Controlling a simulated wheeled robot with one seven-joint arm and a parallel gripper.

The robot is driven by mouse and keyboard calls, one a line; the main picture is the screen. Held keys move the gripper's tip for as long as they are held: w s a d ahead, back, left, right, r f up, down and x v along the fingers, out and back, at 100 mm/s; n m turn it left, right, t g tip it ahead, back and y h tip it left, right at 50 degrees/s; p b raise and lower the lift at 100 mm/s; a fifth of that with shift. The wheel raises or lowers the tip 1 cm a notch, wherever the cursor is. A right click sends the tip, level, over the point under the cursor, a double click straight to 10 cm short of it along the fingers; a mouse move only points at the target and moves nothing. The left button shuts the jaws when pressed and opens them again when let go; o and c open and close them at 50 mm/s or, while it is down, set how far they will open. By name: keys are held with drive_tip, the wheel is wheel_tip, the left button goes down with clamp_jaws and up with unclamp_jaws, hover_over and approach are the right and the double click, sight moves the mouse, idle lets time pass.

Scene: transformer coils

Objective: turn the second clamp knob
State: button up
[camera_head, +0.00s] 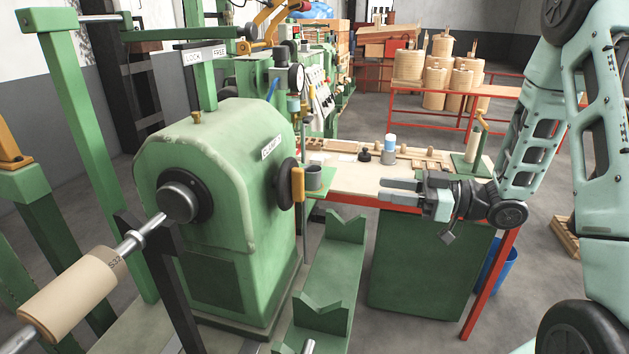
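A black round knob (284,184) sits on the right side of the green machine housing (210,180), below a white label that seems to read "CLAMP" (271,147). An orange-yellow handle (298,185) is at the knob's right edge. I cannot tell whether this is the second clamp knob; no other knob with such a label shows. My gripper (380,189) is right of the knob and apart from it, with its fingers pointing left in front of the workbench. A gap shows between the two fingers, and nothing is between them.
A red-framed workbench (345,180) with a bottle (389,148) and small parts stands behind my gripper. A dark grey cup (313,177) is close right of the handle. Green V-blocks (323,312) stand low in front. A shaft carries a tan roll (75,295) at left.

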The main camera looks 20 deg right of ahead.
sight(289, 184)
drive_tip(key=p+x, duration=0.4)
drive_tip(key=x, duration=1.3)
drive_tip(key=shift+w, duration=0.1)
clamp_jaws()
